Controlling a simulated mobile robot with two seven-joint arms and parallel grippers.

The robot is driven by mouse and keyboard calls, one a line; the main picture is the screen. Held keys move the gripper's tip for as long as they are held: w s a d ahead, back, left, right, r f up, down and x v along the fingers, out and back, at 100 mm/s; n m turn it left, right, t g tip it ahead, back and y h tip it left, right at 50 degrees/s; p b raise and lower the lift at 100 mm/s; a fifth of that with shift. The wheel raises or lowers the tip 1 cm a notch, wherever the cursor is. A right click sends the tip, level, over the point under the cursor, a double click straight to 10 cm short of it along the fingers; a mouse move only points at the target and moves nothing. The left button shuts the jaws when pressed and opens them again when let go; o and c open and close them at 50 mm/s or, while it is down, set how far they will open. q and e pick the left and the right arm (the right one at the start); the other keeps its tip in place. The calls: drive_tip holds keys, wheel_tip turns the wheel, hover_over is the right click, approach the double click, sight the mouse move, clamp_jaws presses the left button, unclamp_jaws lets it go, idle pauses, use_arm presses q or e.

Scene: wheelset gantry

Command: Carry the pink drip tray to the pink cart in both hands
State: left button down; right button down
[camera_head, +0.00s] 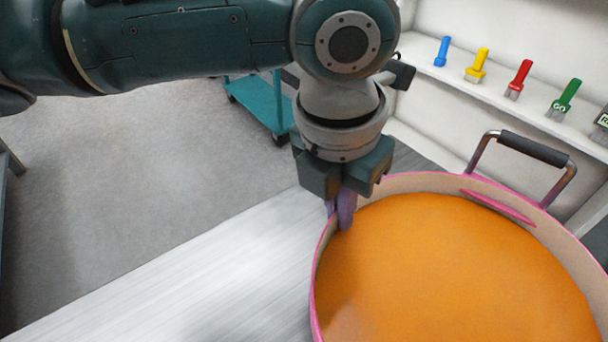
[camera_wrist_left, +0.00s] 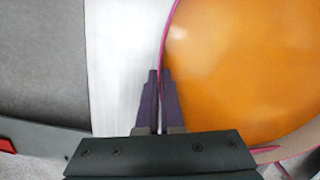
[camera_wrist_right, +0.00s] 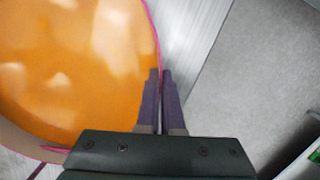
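The pink drip tray (camera_head: 316,285) is a wide round pan with a pink rim and orange contents, at the right of the head view. It has a metal handle with a dark grip on its far side. My left gripper (camera_head: 341,212) points down at the tray's left wall, one finger on each side of it. In the left wrist view my left fingers (camera_wrist_left: 160,75) are close together on the rim. In the right wrist view my right fingers (camera_wrist_right: 160,75) are close together on the opposite rim. My right gripper is outside the head view. I cannot tell whether the tray touches the surface below.
A pale grey work surface (camera_head: 215,275) lies below and left of the tray. A teal cart (camera_head: 262,103) stands on the grey floor beyond. A white shelf (camera_head: 510,105) at the back right holds blue, yellow, red and green brushes. Open floor (camera_head: 120,180) lies at the left.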

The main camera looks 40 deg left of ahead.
sight(337, 232)
use_arm(q)
drive_tip(key=shift+a+f, duration=0.1)
use_arm(e)
drive_tip(key=shift+d+f, duration=0.1)
